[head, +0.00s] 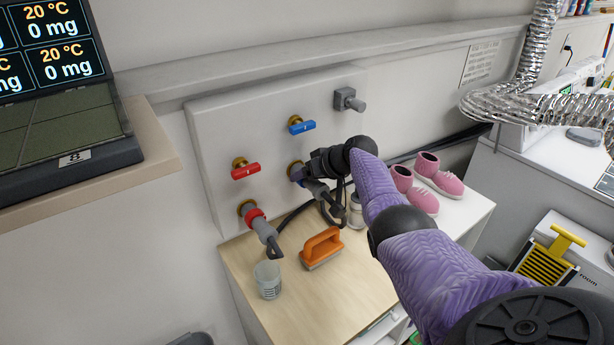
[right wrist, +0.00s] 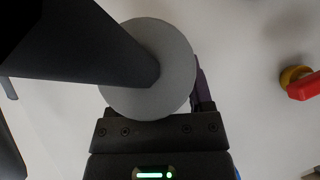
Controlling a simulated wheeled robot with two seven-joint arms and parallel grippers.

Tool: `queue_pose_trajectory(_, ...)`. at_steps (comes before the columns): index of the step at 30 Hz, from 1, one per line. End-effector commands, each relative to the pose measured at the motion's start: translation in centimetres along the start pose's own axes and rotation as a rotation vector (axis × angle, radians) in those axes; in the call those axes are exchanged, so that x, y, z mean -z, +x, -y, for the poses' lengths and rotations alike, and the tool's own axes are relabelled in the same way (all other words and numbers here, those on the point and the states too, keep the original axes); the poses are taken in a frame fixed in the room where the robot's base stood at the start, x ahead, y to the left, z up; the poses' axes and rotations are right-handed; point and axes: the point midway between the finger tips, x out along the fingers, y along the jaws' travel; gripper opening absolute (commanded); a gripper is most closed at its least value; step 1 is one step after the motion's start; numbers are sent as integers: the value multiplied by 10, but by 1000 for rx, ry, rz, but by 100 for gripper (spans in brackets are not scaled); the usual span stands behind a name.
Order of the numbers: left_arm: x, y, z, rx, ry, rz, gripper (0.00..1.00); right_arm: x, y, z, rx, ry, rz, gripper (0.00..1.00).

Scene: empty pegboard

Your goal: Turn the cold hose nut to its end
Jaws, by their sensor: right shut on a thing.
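The cold hose nut (head: 297,180) shows as a small blue patch at the lower right brass outlet on the white wall panel, mostly hidden by my gripper. My right gripper (head: 301,172) reaches in from the right and is shut on it at the panel. The grey hose end (head: 318,188) hangs just below the gripper. In the right wrist view, a grey round collar with a dark hose (right wrist: 150,70) fills the middle, in front of the gripper; the fingertips and their contact are hidden. My left gripper is not in view.
The blue valve handle (head: 301,127) is just above; the red valve handle (head: 245,170) and red hose nut (head: 253,216) are left.

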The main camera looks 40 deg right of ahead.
Motion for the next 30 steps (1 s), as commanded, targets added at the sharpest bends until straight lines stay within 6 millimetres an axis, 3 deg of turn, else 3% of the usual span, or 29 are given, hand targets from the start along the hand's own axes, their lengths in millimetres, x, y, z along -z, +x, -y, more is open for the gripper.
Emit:
queue_pose_trajectory(3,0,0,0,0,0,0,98,-1,1,0,1,1,4,7)
queue_pose_trajectory(4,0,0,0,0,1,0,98,-1,1,0,1,1,4,68)
queue_pose_trajectory(9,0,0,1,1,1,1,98,-1,0,0,0,1,3,100)
queue_pose_trajectory(18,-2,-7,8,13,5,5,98,1,-7,0,-2,0,1,100)
queue_pose_trajectory(25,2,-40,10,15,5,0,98,3,-56,2,-3,-4,2,100)
queue_pose_trajectory(30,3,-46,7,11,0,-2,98,0,-86,0,-2,-1,2,100)
